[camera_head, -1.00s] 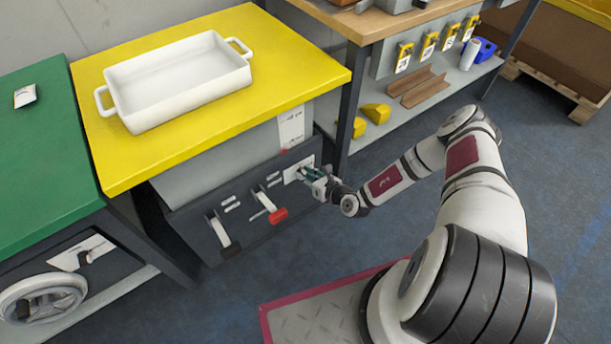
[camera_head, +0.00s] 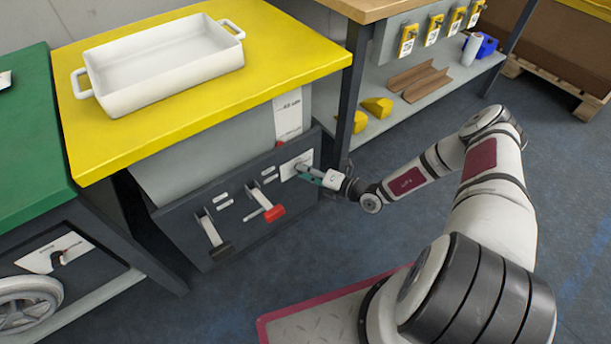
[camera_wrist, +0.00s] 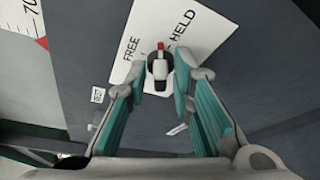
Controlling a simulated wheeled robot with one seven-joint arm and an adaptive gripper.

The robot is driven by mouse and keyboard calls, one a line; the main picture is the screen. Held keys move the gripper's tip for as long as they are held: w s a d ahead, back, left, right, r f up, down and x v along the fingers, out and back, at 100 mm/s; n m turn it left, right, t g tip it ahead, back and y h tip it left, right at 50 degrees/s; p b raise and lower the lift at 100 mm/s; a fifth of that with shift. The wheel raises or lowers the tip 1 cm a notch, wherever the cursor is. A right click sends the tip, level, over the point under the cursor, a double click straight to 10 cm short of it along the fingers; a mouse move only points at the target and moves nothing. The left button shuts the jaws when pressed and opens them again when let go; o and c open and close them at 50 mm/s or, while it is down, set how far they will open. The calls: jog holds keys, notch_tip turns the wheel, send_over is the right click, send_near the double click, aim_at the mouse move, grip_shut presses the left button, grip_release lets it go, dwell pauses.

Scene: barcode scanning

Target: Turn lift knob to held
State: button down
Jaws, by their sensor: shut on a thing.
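The lift knob (camera_wrist: 159,70) is a small dark and light knob with a red pointer tip, on a white plate (camera_wrist: 130,62) lettered FREE and HELD. In the wrist view the red tip points up the picture, between the two words. My gripper (camera_wrist: 160,80) has its teal-padded fingers closed on the knob from both sides. In the head view my gripper (camera_head: 316,176) reaches the white plate (camera_head: 289,169) at the right end of the dark panel (camera_head: 240,235); the knob is mostly hidden there by the fingers.
A red-ended lever (camera_head: 272,212) and a dark-ended lever (camera_head: 212,232) stick out left of the plate. The yellow tabletop (camera_head: 240,85) overhangs the panel and bears a white dish (camera_head: 165,70). A shelved bench (camera_head: 395,125) stands right.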

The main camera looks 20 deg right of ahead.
jog(key=m+b, duration=0.1)
jog(key=m, duration=0.1)
jog(key=m+t+y+b, duration=0.1)
jog(key=m+b, duration=0.1)
jog(key=shift+d+f, duration=0.1)
jog(key=shift+f, duration=0.25)
jog(key=shift+b, duration=0.3)
jog(key=c, duration=1.7)
grip_release()
jog(key=shift+r, duration=0.1)
jog(key=shift+m, duration=0.3)
jog(key=v, duration=1.2)
jog(key=shift+w+d+f, duration=0.1)
jog(key=shift+f, duration=0.15)
jog(key=shift+y, duration=0.3)
